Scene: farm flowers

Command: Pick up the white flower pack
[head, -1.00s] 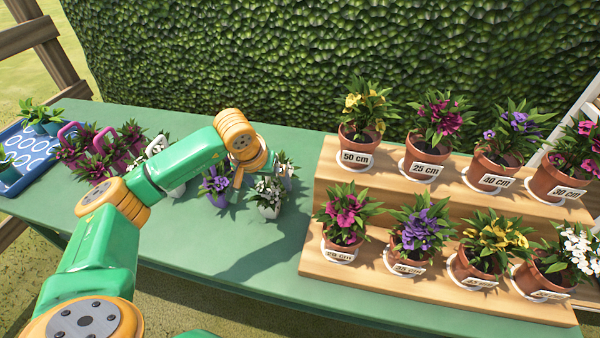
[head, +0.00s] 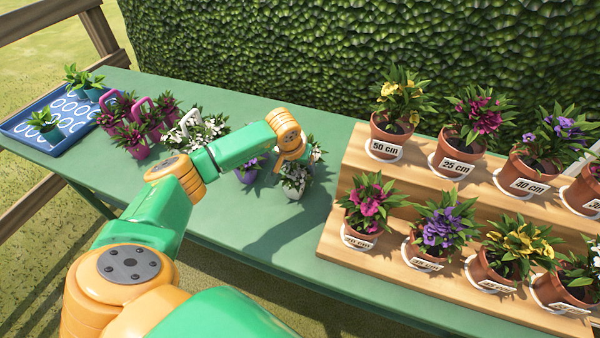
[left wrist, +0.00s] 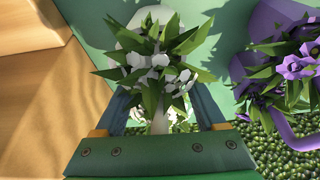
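A white-flowered plant in a white pot (head: 294,192) stands on the green table, left of the wooden stand. My left gripper (head: 300,158) is just above and behind it, pointing down. In the left wrist view the white flowers (left wrist: 160,72) and leaves lie between the two spread fingers (left wrist: 160,110), with the pale pot (left wrist: 128,42) beyond. A pale upright piece (left wrist: 160,121), perhaps a handle, shows between the fingers; no finger visibly closes on it. More white flowers (head: 316,153) show just behind. My right gripper is not in view.
Purple flowers (head: 252,163) stand close left, partly behind my arm; they show in the left wrist view (left wrist: 300,66). Further left are white flowers with a white handle (head: 190,122), magenta packs (head: 138,148) and a blue tray (head: 30,135). A stepped wooden stand (head: 345,240) holds several labelled pots.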

